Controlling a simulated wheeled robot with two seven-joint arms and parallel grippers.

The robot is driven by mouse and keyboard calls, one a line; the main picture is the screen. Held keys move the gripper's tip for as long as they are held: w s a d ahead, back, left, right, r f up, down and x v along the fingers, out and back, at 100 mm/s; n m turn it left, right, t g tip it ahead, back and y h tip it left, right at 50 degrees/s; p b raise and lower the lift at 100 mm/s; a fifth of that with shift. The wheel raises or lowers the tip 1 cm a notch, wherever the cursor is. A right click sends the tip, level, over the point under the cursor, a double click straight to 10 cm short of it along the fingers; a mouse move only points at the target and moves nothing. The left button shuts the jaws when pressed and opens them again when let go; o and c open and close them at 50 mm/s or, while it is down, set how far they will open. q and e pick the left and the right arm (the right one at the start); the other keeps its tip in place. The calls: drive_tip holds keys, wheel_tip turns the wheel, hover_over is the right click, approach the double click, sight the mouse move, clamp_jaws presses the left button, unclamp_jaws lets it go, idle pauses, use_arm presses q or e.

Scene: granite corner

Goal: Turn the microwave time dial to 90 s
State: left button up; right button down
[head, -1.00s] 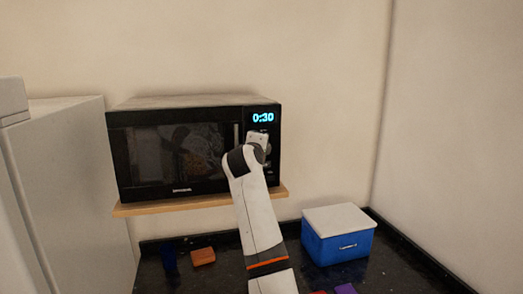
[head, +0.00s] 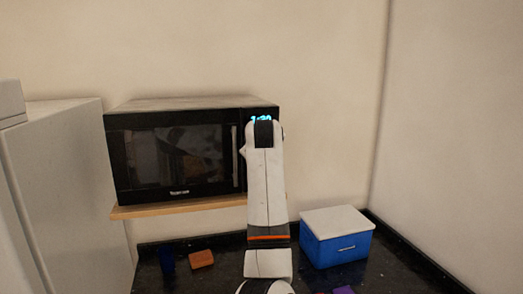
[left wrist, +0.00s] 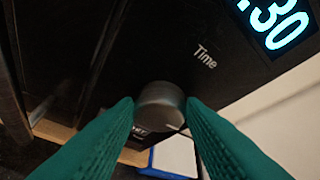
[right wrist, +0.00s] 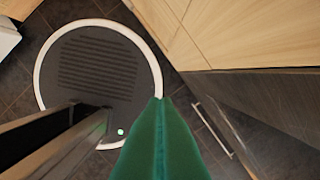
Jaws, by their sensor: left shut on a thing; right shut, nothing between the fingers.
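The black microwave (head: 120,160) stands on a wooden shelf, door shut. In the left wrist view the grey time dial (left wrist: 160,94) sits below the word "Time". My left gripper (left wrist: 160,106) is shut on the dial, one green finger on each side. The blue display (left wrist: 278,20) shows digits ending in 30; its first digit is cut off there. In the head view my left arm covers the dial, the gripper and part of the display (head: 261,119), so its first digit is unclear. My right gripper (right wrist: 160,100) is shut and empty, pointing down over the floor.
A blue box with a white lid (head: 336,250) stands on the dark counter (head: 215,283) at right. An orange block (head: 202,259) and a dark blue item (head: 167,261) lie at left, a purple item (head: 344,290) in front. A pale cabinet (head: 70,190) borders the left.

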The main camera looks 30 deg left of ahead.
use_arm(q)
drive_tip(key=shift+f, duration=0.1)
idle(0.3)
drive_tip(key=o, duration=1)
drive_tip(key=b+v, duration=0.5)
drive_tip(key=v, duration=0.7)
drive_tip(key=shift+w, duration=0.15)
